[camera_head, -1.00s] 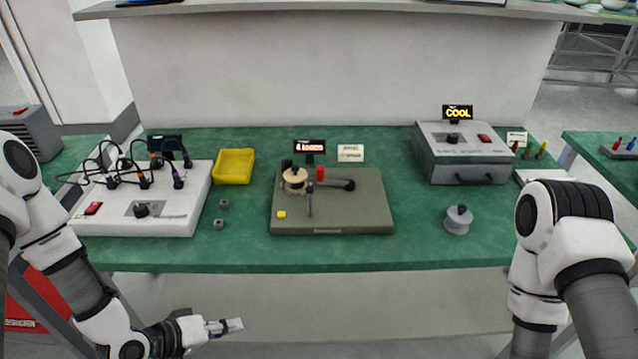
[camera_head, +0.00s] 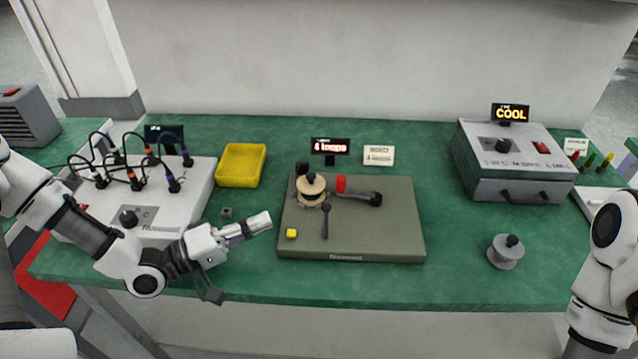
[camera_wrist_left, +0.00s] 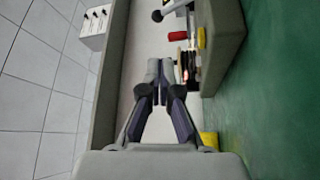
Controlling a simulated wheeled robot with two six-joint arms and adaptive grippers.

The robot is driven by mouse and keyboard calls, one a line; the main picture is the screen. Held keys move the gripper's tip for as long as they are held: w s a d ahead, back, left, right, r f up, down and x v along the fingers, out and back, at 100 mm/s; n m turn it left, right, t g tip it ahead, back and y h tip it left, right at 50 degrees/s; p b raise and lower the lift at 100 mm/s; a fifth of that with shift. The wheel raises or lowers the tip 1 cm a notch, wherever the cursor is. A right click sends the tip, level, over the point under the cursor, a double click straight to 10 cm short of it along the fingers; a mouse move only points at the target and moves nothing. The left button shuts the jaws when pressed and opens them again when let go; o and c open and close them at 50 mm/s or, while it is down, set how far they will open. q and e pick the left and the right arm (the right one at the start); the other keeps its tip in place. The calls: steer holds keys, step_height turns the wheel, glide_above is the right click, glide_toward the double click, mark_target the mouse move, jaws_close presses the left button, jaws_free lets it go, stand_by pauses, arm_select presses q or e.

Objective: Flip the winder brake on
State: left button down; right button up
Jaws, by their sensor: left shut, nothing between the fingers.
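The winder (camera_head: 400,232) is a flat olive-grey base near the middle of the green bench. It carries a tan spool (camera_head: 311,189), a black lever (camera_head: 325,219) standing near its front, a red block (camera_head: 341,184) and a dark crank-like arm with a black knob (camera_head: 374,198). A small yellow block (camera_head: 291,233) sits at its front left. Which part is the brake I cannot tell for sure. My left gripper (camera_head: 266,219) is shut and empty, just left of the winder and apart from it. Its closed fingers show in the left wrist view (camera_wrist_left: 163,80). My right gripper is out of view.
A display (camera_head: 330,146) reading "4 loops" stands behind the winder. A grey spool (camera_head: 505,252) and a grey oven-like box (camera_head: 515,165) stand right.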

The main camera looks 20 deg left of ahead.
mark_target(326, 221)
arm_select(q)
steer(key=shift+s+d+r, duration=0.1)
steer(key=shift+s+r, duration=0.15)
steer(key=shift+s, duration=0.15)
steer(key=shift+w+d+f, duration=0.1)
steer(key=shift+w+d, duration=0.05)
steer(key=shift+w, duration=0.2)
steer(key=b+x, duration=0.2)
steer(key=x, duration=0.6)
steer(key=shift+w+d, duration=0.15)
steer(key=shift+d, duration=0.05)
steer(key=shift+w+d, duration=0.35)
steer(key=shift+w, duration=0.05)
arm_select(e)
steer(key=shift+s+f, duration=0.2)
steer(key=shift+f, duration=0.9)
arm_select(q)
steer(key=shift+b, duration=0.35)
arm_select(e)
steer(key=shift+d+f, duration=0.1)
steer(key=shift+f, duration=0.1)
arm_select(q)
steer(key=shift+s+m, duration=0.1)
steer(key=shift+m, duration=0.2)
steer(key=shift+s+r, duration=0.15)
steer(key=shift+r, duration=0.05)
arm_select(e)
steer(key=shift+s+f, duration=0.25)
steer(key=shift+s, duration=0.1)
